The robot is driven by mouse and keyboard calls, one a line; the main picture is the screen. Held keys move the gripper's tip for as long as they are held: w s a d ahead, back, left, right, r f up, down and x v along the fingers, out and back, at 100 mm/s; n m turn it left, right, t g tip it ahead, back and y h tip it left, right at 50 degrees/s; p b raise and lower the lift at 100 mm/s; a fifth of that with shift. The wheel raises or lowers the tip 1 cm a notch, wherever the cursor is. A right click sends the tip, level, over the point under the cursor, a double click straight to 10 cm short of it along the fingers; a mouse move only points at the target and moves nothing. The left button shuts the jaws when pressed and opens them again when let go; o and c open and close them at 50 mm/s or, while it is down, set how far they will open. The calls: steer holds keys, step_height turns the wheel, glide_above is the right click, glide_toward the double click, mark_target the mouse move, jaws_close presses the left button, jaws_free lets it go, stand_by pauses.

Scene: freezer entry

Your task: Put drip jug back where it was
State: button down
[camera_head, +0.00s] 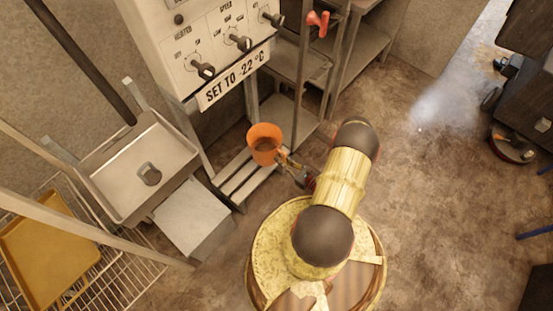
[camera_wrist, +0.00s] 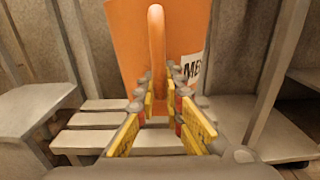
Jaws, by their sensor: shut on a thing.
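The drip jug is the orange jug (camera_head: 264,146) in the head view, with its open top facing up. It also fills the upper middle of the wrist view (camera_wrist: 130,35), upright, with part of a white label at its right. My gripper (camera_head: 285,162) is shut on the jug's handle. In the wrist view, the yellow-padded fingers (camera_wrist: 161,92) lie on both sides of the handle. The jug appears above the low slatted shelf (camera_head: 236,184) under the control panel; its base is hidden, so I cannot tell whether it touches the slats.
The control panel (camera_head: 215,40) with knobs and a "SET TO -22 °C" sign overhangs the shelf. Metal posts flank it. A steel sink (camera_head: 140,165) and a grey box (camera_head: 195,217) stand left. A yellow tray (camera_head: 48,248) lies on a wire rack. The floor at right is mostly open.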

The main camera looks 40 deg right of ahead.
steer(key=w+d+f+b, duration=0.1)
steer(key=f, duration=0.1)
steer(key=w+d+f+b, duration=0.1)
steer(key=w+f, duration=0.1)
steer(key=w+d+f+b, duration=0.1)
steer(key=w+f, duration=0.1)
steer(key=shift+w+d, duration=0.15)
steer(key=shift+w, duration=0.05)
steer(key=shift+w+d+f+b, duration=0.15)
steer(key=shift+f+b, duration=0.35)
steer(key=shift+f, duration=0.4)
steer(key=shift+w+d+f+b, duration=0.1)
steer(key=shift+f+b, duration=0.4)
steer(key=shift+f, duration=0.4)
steer(key=shift+a, duration=0.1)
steer(key=c, duration=1.9)
jaws_free()
